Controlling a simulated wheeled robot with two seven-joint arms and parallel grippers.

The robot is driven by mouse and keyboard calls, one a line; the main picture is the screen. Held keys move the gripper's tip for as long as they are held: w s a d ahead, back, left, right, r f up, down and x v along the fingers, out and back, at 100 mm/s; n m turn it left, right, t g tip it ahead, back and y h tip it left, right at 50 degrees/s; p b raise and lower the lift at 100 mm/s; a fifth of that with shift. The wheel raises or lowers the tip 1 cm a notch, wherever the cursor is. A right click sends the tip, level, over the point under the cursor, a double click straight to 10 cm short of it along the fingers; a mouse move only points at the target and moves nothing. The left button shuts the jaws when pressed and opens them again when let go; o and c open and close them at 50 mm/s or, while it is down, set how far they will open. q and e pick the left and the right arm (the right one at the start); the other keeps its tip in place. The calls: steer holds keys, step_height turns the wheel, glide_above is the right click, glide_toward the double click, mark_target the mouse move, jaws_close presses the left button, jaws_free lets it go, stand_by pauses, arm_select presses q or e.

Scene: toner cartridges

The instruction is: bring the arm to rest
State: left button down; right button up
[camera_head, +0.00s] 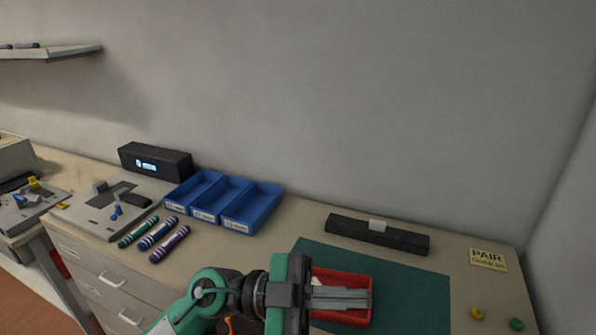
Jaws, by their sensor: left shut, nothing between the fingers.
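My left arm comes in from the bottom of the view, and its left gripper (366,299) points to the right. Its fingers are together with nothing between them. In the picture the fingers overlap a red tray (345,275) on a dark green mat (415,290). The fingers hide part of the tray's inside, and I cannot tell how high above it they are. My right gripper does not show.
Three joined blue bins (262,213) stand at the back, with green, blue and purple cartridges (168,243) in front. A black box (155,160) with a lit display and a black bar (345,228) are near the wall. Yellow (477,313) and green (516,324) pieces lie right.

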arm_select(q)
steer(key=w+a+n+t+y, duration=0.3)
steer(key=w+a+n+t, duration=0.25)
steer(key=n+t, duration=0.6)
steer(key=w+a+n+t+y, duration=0.2)
steer(key=w+a+n+t, duration=0.45)
steer(key=t, duration=0.75)
steer(key=s+a+f+n+g+y, duration=0.1)
steer(key=a+f+n+g+y, duration=0.1)
steer(key=a+f+n+y, duration=0.55)
steer(key=a+f+n+g+y, duration=0.3)
steer(key=a+f+y, duration=0.3)
steer(key=f, duration=0.5)
steer(key=s+a+f+m+g+y, duration=0.1)
steer(key=s+a+f+m+g, duration=0.25)
steer(key=s+f+g, duration=1.25)
steer(key=s+f+t, duration=0.1)
steer(key=s+f, duration=0.2)
steer(key=f, duration=1.3)
steer(key=s+f+t, duration=0.1)
steer(key=s+f, duration=0.2)
steer(key=f, duration=1.3)
steer(key=s+a+f, duration=0.1)
steer(key=s+f, duration=0.8)
steer(key=f, duration=0.1)
steer(key=s+a+f, duration=0.2)
steer(key=s+f, duration=0.8)
steer(key=shift+a+f+n+g, duration=0.3)
steer(key=shift+f+g, duration=0.05)
steer(key=shift+g, duration=0.1)
